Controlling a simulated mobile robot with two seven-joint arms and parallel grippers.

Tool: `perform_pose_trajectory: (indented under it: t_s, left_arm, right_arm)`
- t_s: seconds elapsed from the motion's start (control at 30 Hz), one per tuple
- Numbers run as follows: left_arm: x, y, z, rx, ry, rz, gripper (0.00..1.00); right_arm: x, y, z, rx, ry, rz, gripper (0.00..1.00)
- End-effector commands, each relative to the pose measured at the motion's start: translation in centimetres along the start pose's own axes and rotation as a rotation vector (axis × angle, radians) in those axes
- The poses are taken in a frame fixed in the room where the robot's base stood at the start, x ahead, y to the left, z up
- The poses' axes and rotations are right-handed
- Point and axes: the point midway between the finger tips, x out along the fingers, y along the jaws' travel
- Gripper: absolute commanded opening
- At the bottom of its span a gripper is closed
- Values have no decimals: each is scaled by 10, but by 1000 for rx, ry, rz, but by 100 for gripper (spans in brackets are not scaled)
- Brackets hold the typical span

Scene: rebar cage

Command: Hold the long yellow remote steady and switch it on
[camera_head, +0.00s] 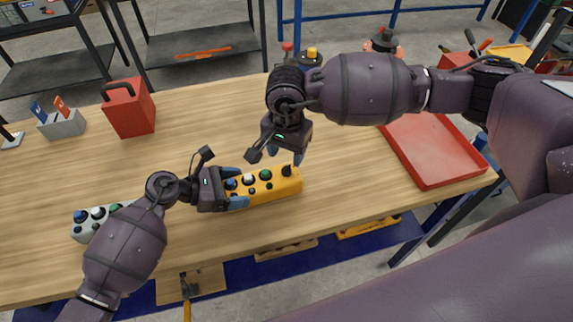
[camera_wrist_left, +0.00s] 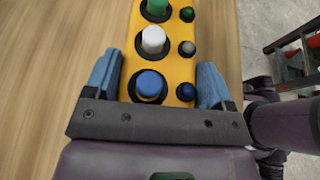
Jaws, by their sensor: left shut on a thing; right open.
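The long yellow remote (camera_head: 270,188) lies on the wooden table. It carries blue, white and green buttons, smaller buttons beside them, and a black knob (camera_head: 287,171) at its right end. My left gripper (camera_head: 232,188) is shut on its left end, with a blue finger on each side. In the left wrist view the remote (camera_wrist_left: 172,70) runs between the fingers of my left gripper (camera_wrist_left: 165,88), and the blue button is closest to the palm. My right gripper (camera_head: 285,156) is open and empty, pointing down just above and behind the knob end.
A grey remote (camera_head: 97,213) lies left, partly behind my left arm. A red box with a handle (camera_head: 130,108) and a grey block with blue and orange switches (camera_head: 62,124) stand at the back left. A red tray (camera_head: 432,150) is at the right.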

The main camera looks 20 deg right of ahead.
Motion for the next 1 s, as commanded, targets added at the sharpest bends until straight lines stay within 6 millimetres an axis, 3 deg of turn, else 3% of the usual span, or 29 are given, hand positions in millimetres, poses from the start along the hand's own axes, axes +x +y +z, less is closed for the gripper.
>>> perform_pose_trajectory:
  t_s: [0.1,0.3,0.73,0.77,1.0]
  left_arm:
    - [0,0,0,0,-1,0,39]
    - [0,0,0,0,-1,0,39]
    - [0,0,1,0,-1,0,39]
    - [0,0,1,0,-1,0,39]
    - [0,0,1,0,-1,0,39]
  right_arm:
    - [21,1,0,1,-2,3,52]
    - [44,0,0,1,-1,2,52]
    - [53,0,0,0,0,1,52]
    - [53,0,0,0,0,1,51]
    - [53,0,0,1,0,1,14]
